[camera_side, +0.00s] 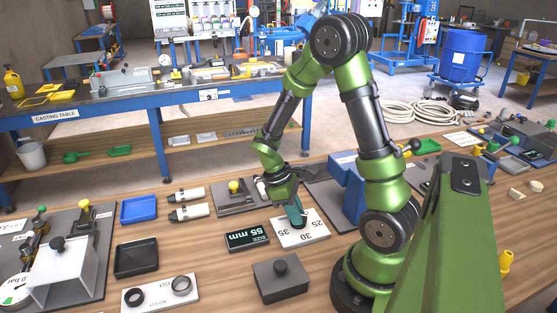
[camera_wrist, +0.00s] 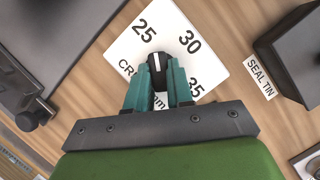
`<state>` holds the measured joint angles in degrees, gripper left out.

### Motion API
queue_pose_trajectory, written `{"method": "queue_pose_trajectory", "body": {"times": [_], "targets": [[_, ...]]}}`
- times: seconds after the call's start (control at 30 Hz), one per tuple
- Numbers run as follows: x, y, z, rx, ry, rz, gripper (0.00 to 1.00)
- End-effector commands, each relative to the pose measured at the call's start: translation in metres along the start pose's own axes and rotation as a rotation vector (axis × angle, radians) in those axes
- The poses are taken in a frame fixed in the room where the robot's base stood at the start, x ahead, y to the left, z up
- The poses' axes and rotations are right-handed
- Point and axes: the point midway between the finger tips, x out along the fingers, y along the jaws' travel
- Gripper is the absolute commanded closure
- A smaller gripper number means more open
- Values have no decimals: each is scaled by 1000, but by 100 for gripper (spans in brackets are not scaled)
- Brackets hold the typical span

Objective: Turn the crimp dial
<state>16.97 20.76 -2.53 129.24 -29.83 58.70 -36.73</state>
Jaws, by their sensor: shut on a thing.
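The crimp dial (camera_wrist: 155,64) is a small black knob with a white pointer line. It sits on a white plate (camera_wrist: 126,50) marked 25, 30 and 35. In the wrist view the pointer line faces up the picture, towards the side with 25 and 30, closer to 25. My gripper (camera_wrist: 158,78) has its two teal fingers shut on the dial, one at each side. In the side view my gripper (camera_side: 297,217) reaches down onto the plate (camera_side: 305,238) and hides the dial. Part of the plate's lettering is hidden behind the fingers.
A dark display (camera_side: 247,237) reading "55 mm" lies left of the plate. A grey block with a black knob (camera_side: 280,280) stands in front. A blue tray (camera_side: 139,209), a black tray (camera_side: 136,257) and a blue block (camera_side: 348,195) are nearby.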

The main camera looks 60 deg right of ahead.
Motion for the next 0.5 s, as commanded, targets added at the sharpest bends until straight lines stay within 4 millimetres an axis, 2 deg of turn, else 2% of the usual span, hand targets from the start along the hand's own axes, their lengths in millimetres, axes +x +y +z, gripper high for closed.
{"method": "queue_pose_trajectory", "body": {"times": [0.5], "targets": [[0, 0, -1, -60, 3, 26, 100]]}}
